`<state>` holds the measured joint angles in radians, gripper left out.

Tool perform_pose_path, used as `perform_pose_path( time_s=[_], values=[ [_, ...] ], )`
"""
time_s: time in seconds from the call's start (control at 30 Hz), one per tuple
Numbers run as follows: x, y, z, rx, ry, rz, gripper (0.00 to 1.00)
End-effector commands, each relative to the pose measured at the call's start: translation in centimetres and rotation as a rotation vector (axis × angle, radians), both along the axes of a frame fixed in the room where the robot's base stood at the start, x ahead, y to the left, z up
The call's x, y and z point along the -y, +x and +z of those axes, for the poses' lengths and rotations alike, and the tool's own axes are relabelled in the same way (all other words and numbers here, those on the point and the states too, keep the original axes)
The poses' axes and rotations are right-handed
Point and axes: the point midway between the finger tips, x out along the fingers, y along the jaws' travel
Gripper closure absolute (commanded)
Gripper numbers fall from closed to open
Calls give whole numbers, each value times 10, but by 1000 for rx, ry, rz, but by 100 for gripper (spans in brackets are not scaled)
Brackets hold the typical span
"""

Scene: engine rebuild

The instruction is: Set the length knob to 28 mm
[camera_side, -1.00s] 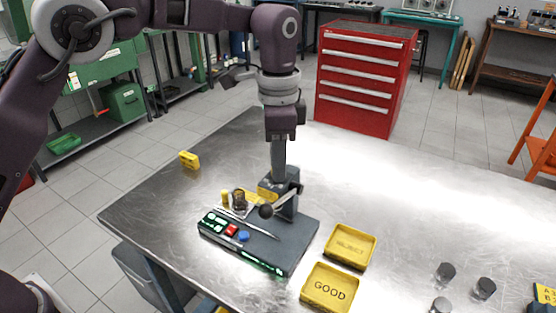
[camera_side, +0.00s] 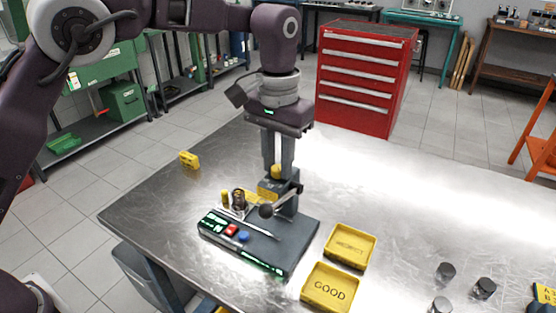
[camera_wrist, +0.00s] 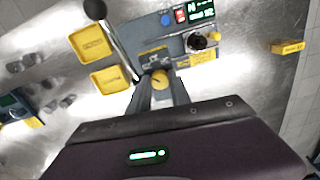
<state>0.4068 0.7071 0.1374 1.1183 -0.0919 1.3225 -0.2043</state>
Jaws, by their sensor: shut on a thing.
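The tester (camera_side: 290,237) is a dark grey base with a post, a lever ending in a dark ball, and green-lit displays (camera_side: 214,222) too small to read. The yellow length knob (camera_wrist: 160,82) sits on top of the post, with a dark mark on its face. My gripper (camera_wrist: 161,87) points down from above and is shut on the knob, one finger on each side. In the side view the knob (camera_side: 277,171) shows between the fingers.
Yellow REJECT (camera_side: 350,246) and GOOD (camera_side: 330,287) trays lie right of the tester. A spring-like part (camera_side: 238,200) stands on the tester's left. A yellow block (camera_side: 189,160) lies far left. Several dark-topped cylinders (camera_side: 485,288) stand at the right. The back right of the table is clear.

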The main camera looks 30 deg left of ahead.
Motion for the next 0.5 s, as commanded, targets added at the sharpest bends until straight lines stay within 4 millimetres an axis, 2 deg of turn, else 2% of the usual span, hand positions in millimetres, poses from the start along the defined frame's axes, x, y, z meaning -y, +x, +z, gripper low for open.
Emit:
perform_pose_path(
  time_s=[0.2,0.5],
  values=[
    [0,1,2,4,-1,106,100],
    [0,1,2,4,-2,172,100]
  ],
)
